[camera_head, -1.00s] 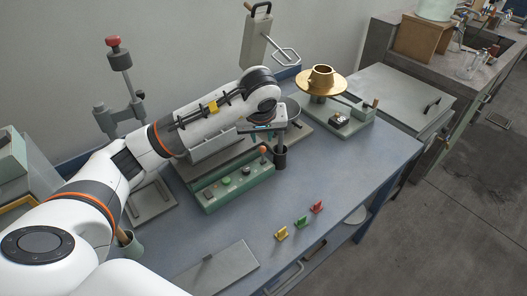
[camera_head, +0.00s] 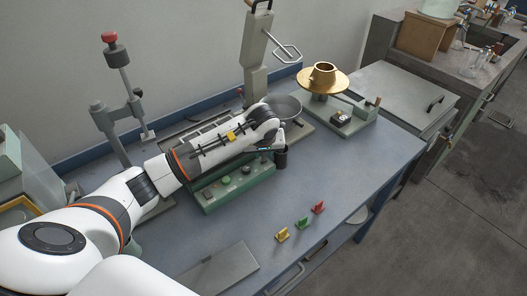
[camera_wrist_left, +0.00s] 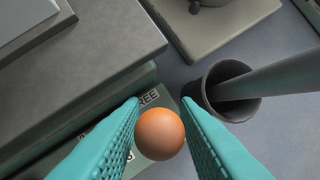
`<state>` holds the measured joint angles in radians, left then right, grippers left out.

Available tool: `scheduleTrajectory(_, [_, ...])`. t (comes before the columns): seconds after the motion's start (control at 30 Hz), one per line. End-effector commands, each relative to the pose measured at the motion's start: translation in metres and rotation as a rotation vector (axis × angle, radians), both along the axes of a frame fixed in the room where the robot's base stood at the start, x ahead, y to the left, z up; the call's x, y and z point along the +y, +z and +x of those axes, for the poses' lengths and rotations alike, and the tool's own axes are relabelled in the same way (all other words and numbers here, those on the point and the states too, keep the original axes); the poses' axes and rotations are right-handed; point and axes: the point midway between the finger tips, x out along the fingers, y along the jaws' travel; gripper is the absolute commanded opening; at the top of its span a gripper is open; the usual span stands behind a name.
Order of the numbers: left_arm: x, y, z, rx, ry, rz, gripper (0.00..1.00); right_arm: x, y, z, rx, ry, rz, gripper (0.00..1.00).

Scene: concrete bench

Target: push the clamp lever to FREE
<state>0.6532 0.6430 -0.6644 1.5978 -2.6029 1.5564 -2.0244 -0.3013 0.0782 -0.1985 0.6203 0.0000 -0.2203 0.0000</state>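The clamp lever's orange ball knob (camera_wrist_left: 160,134) shows in the left wrist view, between the teal fingers of my left gripper (camera_wrist_left: 160,102). The fingers stand apart on either side of it; I cannot tell if they touch it. The lever's shaft is hidden beneath the knob. A partly covered FREE label (camera_wrist_left: 149,97) lies just beyond the knob, on the green control box. More lettering at lower left is mostly hidden by a finger. In the head view, my left arm reaches over the green control box (camera_head: 208,199) and hides the lever. My right gripper is not in view.
A dark cup (camera_wrist_left: 213,105) holding a grey rod is close to the right finger. In the head view, a brass funnel-like part (camera_head: 322,78) on a stand is behind right. Yellow, green and red tags (camera_head: 302,223) lie in front on the blue bench.

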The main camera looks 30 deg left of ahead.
Motion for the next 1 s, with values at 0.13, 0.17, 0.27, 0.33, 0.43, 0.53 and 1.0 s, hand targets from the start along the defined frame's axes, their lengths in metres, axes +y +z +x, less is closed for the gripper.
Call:
scheduleTrajectory(0.13, [0.001, -0.004, 0.001, 0.000, 0.001, 0.000, 0.28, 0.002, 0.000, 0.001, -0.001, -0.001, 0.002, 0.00])
scheduleTrajectory(0.17, [0.001, -0.004, 0.001, 0.000, 0.000, 0.000, 0.28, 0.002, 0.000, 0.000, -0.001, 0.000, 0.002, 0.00])
scheduleTrajectory(0.27, [0.001, -0.004, 0.001, -0.001, 0.000, 0.001, 0.28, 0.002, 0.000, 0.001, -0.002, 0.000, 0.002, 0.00])
scheduleTrajectory(0.33, [0.001, -0.004, 0.001, 0.000, 0.000, 0.000, 0.28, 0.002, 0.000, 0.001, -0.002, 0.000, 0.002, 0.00])
scheduleTrajectory(0.43, [0.001, -0.004, 0.001, 0.000, 0.000, 0.000, 0.12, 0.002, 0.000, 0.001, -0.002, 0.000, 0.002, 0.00])
scheduleTrajectory(0.53, [0.001, -0.004, 0.001, 0.000, 0.000, 0.000, 0.00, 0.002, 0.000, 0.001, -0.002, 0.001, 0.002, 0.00])
scheduleTrajectory(1.0, [0.009, -0.008, 0.005, 0.071, 0.004, -0.171, 0.00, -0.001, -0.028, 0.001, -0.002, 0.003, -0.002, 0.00])
